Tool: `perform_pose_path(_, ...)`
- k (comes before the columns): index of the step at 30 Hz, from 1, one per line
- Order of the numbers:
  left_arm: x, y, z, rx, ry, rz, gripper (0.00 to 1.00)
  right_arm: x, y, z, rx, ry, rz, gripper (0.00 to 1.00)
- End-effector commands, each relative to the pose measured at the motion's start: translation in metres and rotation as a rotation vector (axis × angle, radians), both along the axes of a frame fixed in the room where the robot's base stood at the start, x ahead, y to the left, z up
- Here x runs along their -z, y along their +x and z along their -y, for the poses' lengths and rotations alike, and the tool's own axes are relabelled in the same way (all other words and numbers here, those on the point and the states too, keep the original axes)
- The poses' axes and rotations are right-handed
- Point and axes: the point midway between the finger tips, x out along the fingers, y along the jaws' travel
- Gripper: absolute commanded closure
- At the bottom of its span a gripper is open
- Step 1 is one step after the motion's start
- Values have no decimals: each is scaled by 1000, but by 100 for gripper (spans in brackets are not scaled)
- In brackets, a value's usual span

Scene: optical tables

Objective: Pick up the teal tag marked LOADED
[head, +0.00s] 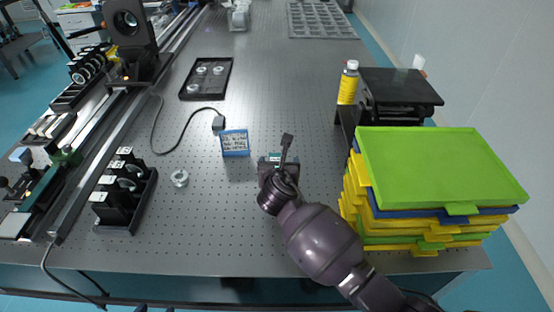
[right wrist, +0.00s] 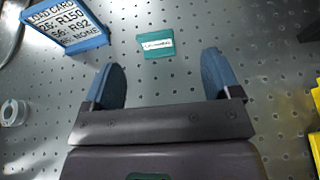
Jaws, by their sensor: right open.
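The teal tag (right wrist: 156,44) lies flat on the perforated table in the right wrist view. It carries a white label whose print is too blurred to read. My right gripper (right wrist: 164,72) is open and empty, its two blue fingers apart, with the tag beyond and between the fingertips. In the head view my right gripper (head: 278,162) is over the table to the right of the blue-framed card, and it hides most of the tag area. My left gripper is not in view.
A blue-framed load card (head: 235,143) stands close to the left of the gripper and also shows in the right wrist view (right wrist: 66,27). A small ring (head: 180,178) lies farther left. Stacked green, yellow and blue trays (head: 440,165) stand at right.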

Motion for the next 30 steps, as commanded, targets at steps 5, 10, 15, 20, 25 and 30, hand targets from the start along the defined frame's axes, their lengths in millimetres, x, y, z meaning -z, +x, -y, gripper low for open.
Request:
perform_pose_path(5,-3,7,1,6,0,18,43,5,11,-1,0,2,-1,17)
perform_pose_path(10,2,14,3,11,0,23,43,15,25,-5,0,2,-3,17)
perform_pose_path(15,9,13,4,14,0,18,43,25,46,-7,1,2,-4,17)
perform_pose_path(20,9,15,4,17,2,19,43,27,57,-6,0,2,-1,17)
perform_pose_path(25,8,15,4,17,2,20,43,25,58,-6,0,2,1,17)
perform_pose_path(30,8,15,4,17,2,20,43,25,58,-6,0,2,1,31)
